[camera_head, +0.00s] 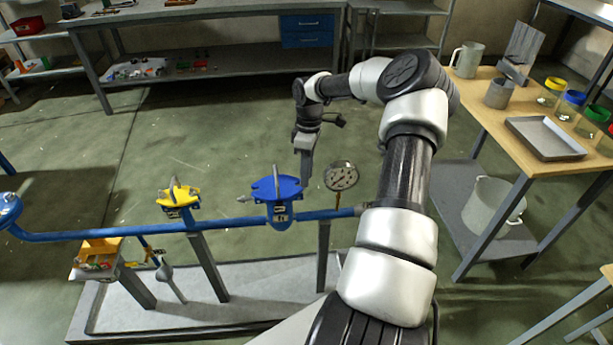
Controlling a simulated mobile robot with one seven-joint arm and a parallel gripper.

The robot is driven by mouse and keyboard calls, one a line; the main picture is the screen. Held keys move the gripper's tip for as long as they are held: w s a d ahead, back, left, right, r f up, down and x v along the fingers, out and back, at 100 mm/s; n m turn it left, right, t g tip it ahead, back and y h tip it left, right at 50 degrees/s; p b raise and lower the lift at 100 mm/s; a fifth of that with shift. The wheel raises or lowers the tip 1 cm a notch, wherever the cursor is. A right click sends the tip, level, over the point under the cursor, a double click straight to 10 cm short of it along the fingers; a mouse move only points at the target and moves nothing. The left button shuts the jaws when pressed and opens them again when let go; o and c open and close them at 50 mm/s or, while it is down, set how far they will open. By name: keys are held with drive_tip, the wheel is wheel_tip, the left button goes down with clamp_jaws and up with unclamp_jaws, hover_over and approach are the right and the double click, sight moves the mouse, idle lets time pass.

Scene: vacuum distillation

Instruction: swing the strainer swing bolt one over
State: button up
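A blue-lidded housing (278,190) sits on the blue pipe, with a grey upright piece at its lid and a small tag on its front. A yellow-lidded housing (178,196) with a similar grey piece is further left on the same pipe. I cannot tell for sure which one is the strainer, and the single swing bolts are too small to make out. My gripper (306,178) points down just right of the blue lid, close to its edge. Its fingers look like one narrow block, so whether it is open, or touches anything, cannot be told.
A pressure gauge (341,177) stands on the pipe just right of my gripper. The blue pipe (105,233) runs left above a grey tray base (250,290). A small box of parts (97,261) is at left. A wooden table (478,113) with containers stands right of my arm.

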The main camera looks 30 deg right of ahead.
drive_tip(key=shift+f, duration=0.35)
clamp_jaws()
drive_tip(key=shift+w+a+r+g+h, duration=0.15)
drive_tip(key=shift+w+a+g+h, duration=0.2)
drive_tip(key=shift+a+h, duration=0.35)
drive_tip(key=shift+w+a+g+h+b, duration=0.15)
drive_tip(key=shift+a+g+h+b, duration=0.2)
drive_tip(key=shift+h, duration=0.35)
drive_tip(key=shift+w+a+g+h+b, duration=0.15)
drive_tip(key=shift+a+g+h, duration=0.15)
drive_tip(key=shift+a+h, duration=0.35)
drive_tip(key=shift+d, duration=0.1)
unclamp_jaws()
